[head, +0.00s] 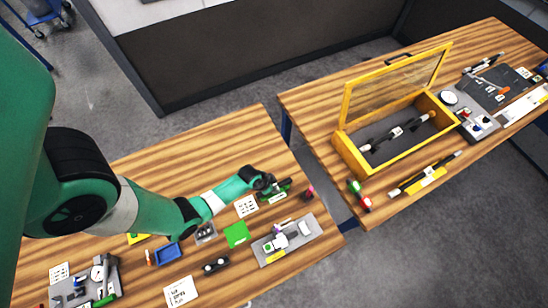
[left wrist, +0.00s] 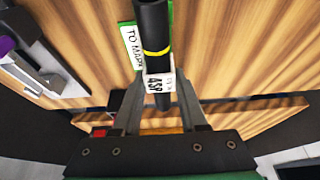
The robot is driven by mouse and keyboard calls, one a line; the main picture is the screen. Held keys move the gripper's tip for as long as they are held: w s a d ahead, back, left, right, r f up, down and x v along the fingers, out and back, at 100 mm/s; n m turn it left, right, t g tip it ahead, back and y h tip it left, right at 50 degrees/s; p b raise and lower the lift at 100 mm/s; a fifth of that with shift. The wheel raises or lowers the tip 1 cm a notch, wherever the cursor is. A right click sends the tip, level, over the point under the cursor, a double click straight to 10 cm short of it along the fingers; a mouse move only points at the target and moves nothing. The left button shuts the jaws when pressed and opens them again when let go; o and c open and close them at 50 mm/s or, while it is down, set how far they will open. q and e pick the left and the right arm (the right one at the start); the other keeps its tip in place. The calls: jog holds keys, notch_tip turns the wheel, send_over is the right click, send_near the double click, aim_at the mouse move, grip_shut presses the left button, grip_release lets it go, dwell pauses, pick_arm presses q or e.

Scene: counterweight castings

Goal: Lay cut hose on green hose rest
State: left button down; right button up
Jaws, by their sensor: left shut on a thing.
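My left gripper (head: 266,185) is shut on the cut hose, a black tube with a yellow band and a white label. The left wrist view shows the hose (left wrist: 152,22) between the fingers (left wrist: 159,84), across its labelled part. A green holder (head: 279,190) lies right at the gripper in the head view. In the left wrist view a green piece (left wrist: 171,12) with a white tag reading "TO MARK" shows behind the hose. I cannot tell whether the hose touches it. A flat green square (head: 237,234) lies nearer on the table. My right gripper is not in view.
A grey tray (head: 265,258) with small parts lies in front of the gripper. A blue tray (head: 167,254) and a black part (head: 215,264) lie nearer. A yellow-framed box (head: 352,158), lid open, stands on the second table across a gap.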

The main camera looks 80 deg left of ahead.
pick_arm(q)
jog(key=shift+f+b, duration=0.65)
jog(key=shift+f, duration=0.05)
jog(key=shift+c, duration=1.8)
grip_release()
jog(key=shift+r, duration=0.1)
notch_tip(320, 180, up, 7)
jog(key=p, duration=0.7)
